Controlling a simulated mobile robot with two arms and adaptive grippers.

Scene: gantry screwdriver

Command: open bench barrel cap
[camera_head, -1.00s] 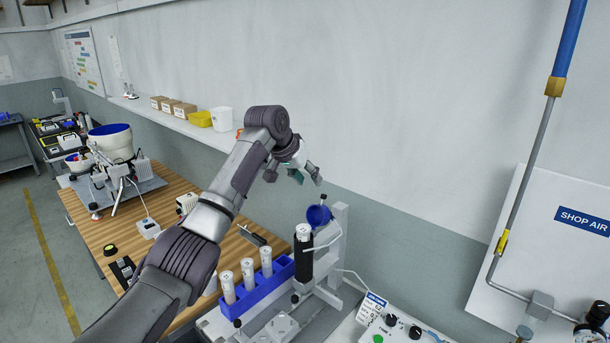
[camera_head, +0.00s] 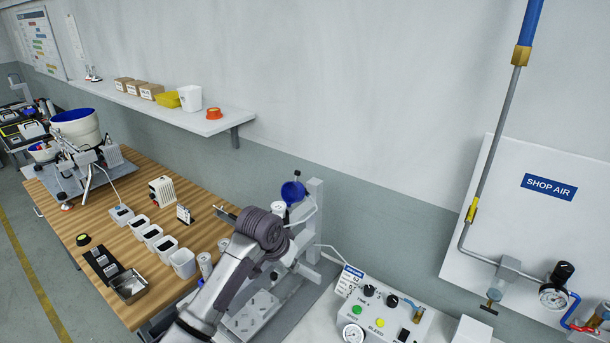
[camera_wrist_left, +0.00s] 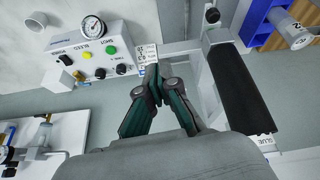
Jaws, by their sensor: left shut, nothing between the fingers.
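The blue round barrel cap (camera_head: 293,191) stands tilted up beside the white top of the bench barrel (camera_head: 278,207) in the head view; it looks swung off the barrel's top. The barrel's dark body (camera_wrist_left: 243,90) shows at the right in the wrist view, while my arm hides most of it in the head view. My left gripper (camera_wrist_left: 150,82) is shut and empty, apart from the barrel and to its left in the wrist view. In the head view my own arm hides its fingers. My right gripper is in neither view.
A control box (camera_head: 378,312) with knobs and a gauge stands right of the barrel stand (camera_head: 314,205). White cups (camera_head: 152,234) and a metal tray (camera_head: 128,286) sit on the wooden bench. A wall shelf (camera_head: 160,106) holds boxes. A shop air panel (camera_head: 530,220) is at the right.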

